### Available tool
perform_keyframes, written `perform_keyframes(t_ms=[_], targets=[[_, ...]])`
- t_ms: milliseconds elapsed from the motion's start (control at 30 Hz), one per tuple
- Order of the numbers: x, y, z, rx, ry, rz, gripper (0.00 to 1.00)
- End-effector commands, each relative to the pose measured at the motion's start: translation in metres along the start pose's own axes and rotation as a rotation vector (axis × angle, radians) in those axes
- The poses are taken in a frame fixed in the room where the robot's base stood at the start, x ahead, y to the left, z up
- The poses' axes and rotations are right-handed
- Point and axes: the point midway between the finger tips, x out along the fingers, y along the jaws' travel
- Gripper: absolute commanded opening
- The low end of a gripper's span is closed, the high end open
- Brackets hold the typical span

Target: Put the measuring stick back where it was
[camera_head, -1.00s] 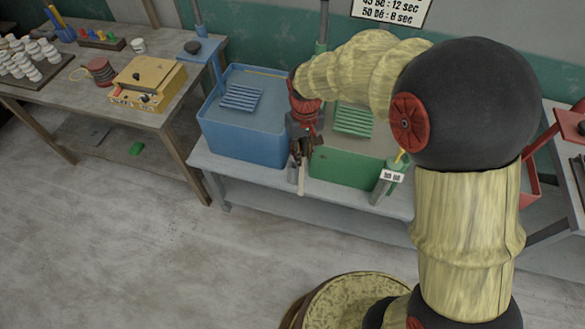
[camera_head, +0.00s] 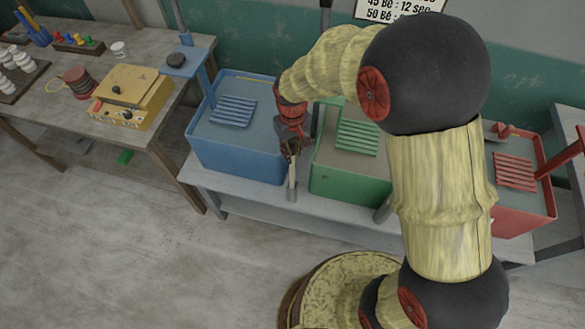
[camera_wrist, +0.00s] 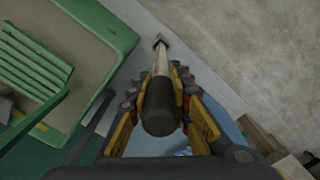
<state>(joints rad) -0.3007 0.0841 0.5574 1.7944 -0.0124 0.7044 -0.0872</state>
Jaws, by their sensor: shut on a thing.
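My gripper (camera_head: 290,148) is shut on the measuring stick (camera_head: 292,172), between the blue tank (camera_head: 238,158) and the green tank (camera_head: 345,184). The stick is pale and points down. In the wrist view, the stick's dark handle (camera_wrist: 160,106) sits between the fingers of my gripper (camera_wrist: 160,88), and its thin shaft runs away from me.
The tanks stand close on both sides of my gripper, on a grey bench (camera_head: 238,198). A red tank (camera_head: 520,205) is at the right. A wooden table (camera_head: 50,95) with a yellow box (camera_head: 130,96) is at the left.

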Motion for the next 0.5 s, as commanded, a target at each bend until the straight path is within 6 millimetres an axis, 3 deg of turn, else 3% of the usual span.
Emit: perform_keyframes(t_ms=[33,200,500], targets=[[0.015,0.000,0.001,0.000,-0.005,0.000,0.00],[0.043,0.000,0.001,0.000,-0.003,0.000,0.00],[0.065,-0.001,0.001,0.000,-0.002,0.000,0.00]])
